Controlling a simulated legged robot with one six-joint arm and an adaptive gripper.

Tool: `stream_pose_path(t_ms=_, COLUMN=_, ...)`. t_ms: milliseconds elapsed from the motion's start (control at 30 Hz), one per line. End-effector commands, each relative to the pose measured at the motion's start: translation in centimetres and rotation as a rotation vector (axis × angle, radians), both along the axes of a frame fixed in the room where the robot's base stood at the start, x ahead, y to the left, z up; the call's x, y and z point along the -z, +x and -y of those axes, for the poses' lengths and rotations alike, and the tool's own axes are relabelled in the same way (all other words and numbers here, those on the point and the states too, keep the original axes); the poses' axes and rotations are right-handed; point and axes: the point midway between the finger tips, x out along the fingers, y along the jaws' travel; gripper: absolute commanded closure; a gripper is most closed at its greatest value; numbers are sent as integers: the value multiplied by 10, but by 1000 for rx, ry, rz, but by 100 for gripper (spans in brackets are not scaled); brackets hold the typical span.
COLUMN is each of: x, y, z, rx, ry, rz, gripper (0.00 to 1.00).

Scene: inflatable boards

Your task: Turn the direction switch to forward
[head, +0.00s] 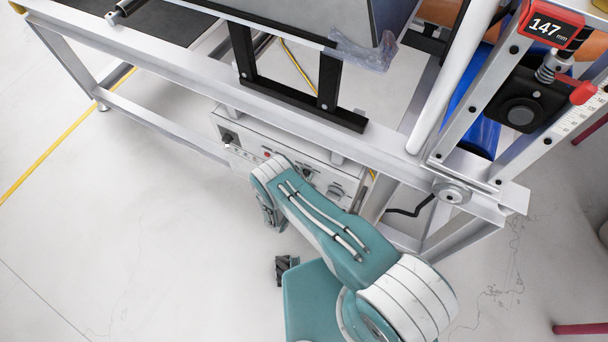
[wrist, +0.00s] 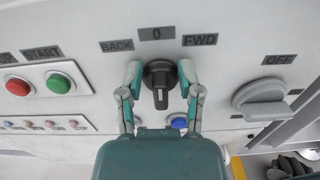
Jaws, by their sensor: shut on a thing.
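The direction switch (wrist: 160,82) is a black round knob with a raised grip and a pale line, on a light grey panel. The labels BACK (wrist: 116,45), 0 (wrist: 157,33) and FWD (wrist: 200,40) stand above it. The knob's grip runs roughly up and down in the wrist view, in line with the 0. My gripper (wrist: 160,72) has its teal fingers on both sides of the knob, shut on it.
A green button (wrist: 58,84) and a red button (wrist: 19,87) sit left of the switch, and a blue button (wrist: 179,122) below it. A grey OFF knob (wrist: 262,98) is to the right. The control box (head: 232,138) sits under the conveyor frame (head: 150,65). The floor at left is clear.

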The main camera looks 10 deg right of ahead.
Motion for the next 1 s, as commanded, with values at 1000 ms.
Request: stream_pose_path(t_ms=1000, x=4, y=-4, z=7, rx=-1, ry=584, rz=383, gripper=100)
